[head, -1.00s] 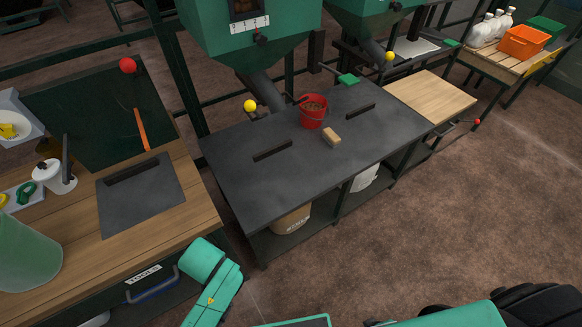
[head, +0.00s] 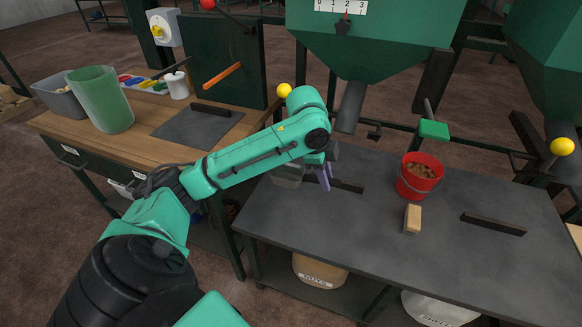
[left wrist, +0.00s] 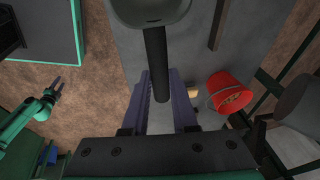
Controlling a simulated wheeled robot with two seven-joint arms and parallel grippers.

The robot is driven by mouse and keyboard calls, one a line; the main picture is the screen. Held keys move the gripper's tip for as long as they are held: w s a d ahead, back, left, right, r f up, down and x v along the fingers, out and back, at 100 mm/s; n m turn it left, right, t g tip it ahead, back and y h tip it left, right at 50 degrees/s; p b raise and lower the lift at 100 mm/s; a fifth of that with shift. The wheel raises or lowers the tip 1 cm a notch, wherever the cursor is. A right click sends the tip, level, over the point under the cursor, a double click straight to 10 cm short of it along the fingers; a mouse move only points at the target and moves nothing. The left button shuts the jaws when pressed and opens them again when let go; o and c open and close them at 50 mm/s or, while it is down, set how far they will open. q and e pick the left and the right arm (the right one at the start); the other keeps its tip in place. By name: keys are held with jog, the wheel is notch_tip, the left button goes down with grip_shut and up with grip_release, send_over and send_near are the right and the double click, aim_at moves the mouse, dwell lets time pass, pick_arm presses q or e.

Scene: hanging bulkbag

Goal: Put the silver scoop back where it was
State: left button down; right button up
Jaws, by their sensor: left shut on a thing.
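The silver scoop shows in the left wrist view as a grey bowl (left wrist: 150,8) with a thick dark handle (left wrist: 156,65). My left gripper (left wrist: 160,85) is shut on this handle, with a purple finger on each side. In the head view, my left gripper (head: 325,176) is over the left part of the dark bench (head: 330,225). The scoop's bowl (head: 289,176) shows to its left, partly hidden by my arm. My right gripper (left wrist: 57,86) shows small at the left of the left wrist view, its fingers apart and empty.
A red bucket (head: 418,178) with brown contents and a tan block (head: 412,218) stand right of my left gripper. Dark bars (head: 492,224) lie on the bench. A green hopper (head: 375,40) hangs behind. A wooden table (head: 150,128) with a green bin (head: 101,100) stands left.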

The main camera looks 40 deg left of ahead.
pick_arm(q)
jog(key=shift+s+a+f, duration=0.1)
jog(key=shift+s+f, duration=0.05)
jog(key=shift+f, duration=0.3)
notch_tip(320, 180, down, 19)
jog(key=shift+r+b, duration=0.1)
jog(key=shift+b, duration=0.9)
jog(key=c, duration=0.7)
grip_release()
pick_arm(e)
jog(key=shift+d+f, duration=0.2)
jog(key=shift+f, duration=1.05)
pick_arm(q)
jog(key=p+v, duration=0.2)
jog(key=v, duration=1)
pick_arm(e)
jog(key=shift+r, duration=0.9)
jog(key=shift+a, duration=0.1)
